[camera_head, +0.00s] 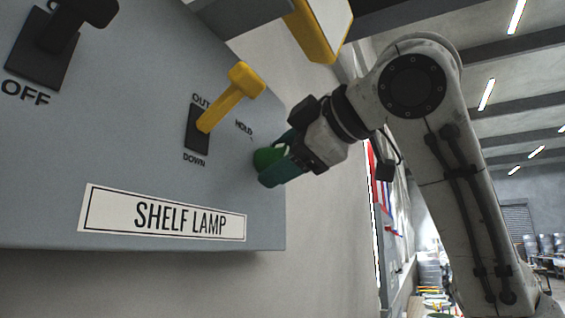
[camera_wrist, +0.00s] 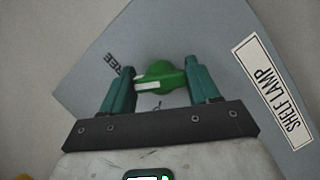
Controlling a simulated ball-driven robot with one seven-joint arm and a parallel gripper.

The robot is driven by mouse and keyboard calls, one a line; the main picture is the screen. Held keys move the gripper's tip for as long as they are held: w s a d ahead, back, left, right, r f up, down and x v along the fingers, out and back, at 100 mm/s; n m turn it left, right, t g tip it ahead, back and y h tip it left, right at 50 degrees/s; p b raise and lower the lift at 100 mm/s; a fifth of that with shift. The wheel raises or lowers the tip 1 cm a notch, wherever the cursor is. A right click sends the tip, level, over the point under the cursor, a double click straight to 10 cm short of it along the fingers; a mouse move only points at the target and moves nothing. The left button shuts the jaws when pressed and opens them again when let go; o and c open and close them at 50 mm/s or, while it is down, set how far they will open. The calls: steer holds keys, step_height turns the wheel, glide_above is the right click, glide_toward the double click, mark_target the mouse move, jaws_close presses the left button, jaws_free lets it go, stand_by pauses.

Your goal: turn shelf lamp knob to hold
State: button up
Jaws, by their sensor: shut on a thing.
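The green knob (camera_wrist: 163,77) sits on the grey shelf lamp panel, at its right side in the head view (camera_head: 266,157). It has a white mark on its left side in the wrist view. My gripper (camera_wrist: 155,80) is shut on the knob, with a teal finger on either side; in the head view the gripper (camera_head: 273,164) partly covers it. A HOLD label (camera_head: 244,129) stands up and left of the knob in the head view. Letters reading "REE" (camera_wrist: 112,63) show by the left finger in the wrist view. I cannot tell exactly which label the mark faces.
The SHELF LAMP plate (camera_head: 163,213) is low on the panel (camera_head: 120,140). A yellow lever (camera_head: 230,97) with OUT and DOWN labels stands close left of my gripper. A black switch (camera_head: 61,41) marked OFF is at upper left. A yellow-edged box (camera_head: 322,28) hangs above.

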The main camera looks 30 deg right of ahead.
steer(key=n+b, duration=0.1)
steer(key=n, duration=0.1)
steer(key=n+t, duration=0.1)
steer(key=shift+f+n+t+b, duration=0.15)
steer(key=shift+n+t+b, duration=0.15)
steer(key=shift+n+b, duration=0.1)
steer(key=n+t+b, duration=0.1)
steer(key=n, duration=0.4)
steer(key=n+t+y+b, duration=0.1)
steer(key=n, duration=0.2)
steer(key=shift+t+y, duration=0.3)
steer(key=shift+a+f+n+y, duration=0.1)
steer(key=shift+n+y, duration=0.5)
steer(key=shift+n, duration=1)
steer(key=shift+t, duration=0.3)
steer(key=o, duration=0.7)
steer(key=shift+c, duration=0.2)
steer(key=o, duration=0.3)
steer(key=shift+o, duration=0.2)
